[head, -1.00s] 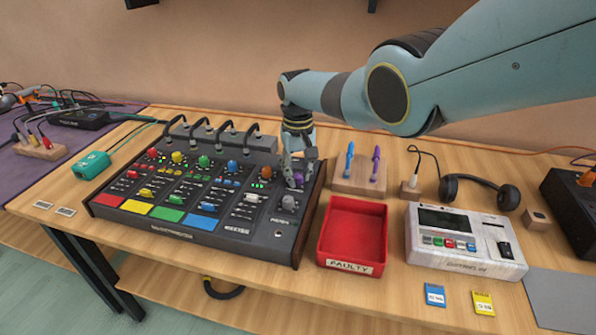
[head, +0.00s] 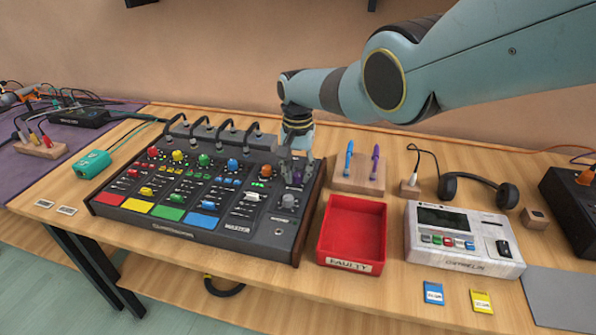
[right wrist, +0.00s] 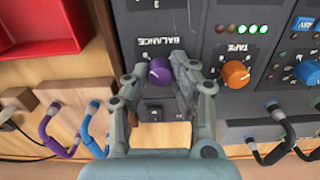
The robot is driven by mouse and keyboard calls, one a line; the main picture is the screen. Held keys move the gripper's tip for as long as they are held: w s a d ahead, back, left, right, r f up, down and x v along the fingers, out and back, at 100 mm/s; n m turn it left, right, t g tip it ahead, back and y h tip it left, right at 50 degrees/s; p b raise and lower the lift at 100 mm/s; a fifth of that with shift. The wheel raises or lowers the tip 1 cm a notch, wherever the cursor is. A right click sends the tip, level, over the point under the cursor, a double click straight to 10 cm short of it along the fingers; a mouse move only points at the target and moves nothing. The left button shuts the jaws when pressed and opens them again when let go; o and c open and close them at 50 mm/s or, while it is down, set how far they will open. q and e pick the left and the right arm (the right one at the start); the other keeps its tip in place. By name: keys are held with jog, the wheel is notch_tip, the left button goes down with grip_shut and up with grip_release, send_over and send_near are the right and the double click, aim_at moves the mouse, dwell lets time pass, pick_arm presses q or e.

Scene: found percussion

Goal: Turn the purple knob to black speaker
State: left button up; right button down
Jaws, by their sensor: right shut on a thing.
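The mixing console (head: 170,232) lies on the table at the left of centre in the head view. Its purple knob (right wrist: 159,71) sits by the BALANCE lettering in the right wrist view, and in the head view it is mostly hidden by my gripper. My right gripper (head: 296,178) points down at the console's right side. In the right wrist view its two fingers (right wrist: 166,76) are shut around the purple knob. I cannot make out a black speaker mark; a small dark mark (right wrist: 155,110) shows beside the knob. My left gripper is not in view.
An orange knob (right wrist: 235,74) is close beside, and a grey knob (head: 288,201) is in front. A red FAULTY tray (head: 341,264) and a wooden block (head: 342,184) holding blue and purple tools stand to the right.

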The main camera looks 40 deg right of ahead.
aim_at(298, 174)
dwell(0.3)
jog(key=c, duration=1.1)
grip_release()
jog(key=shift+w+r, duration=0.1)
notch_tip(298, 174, up, 12)
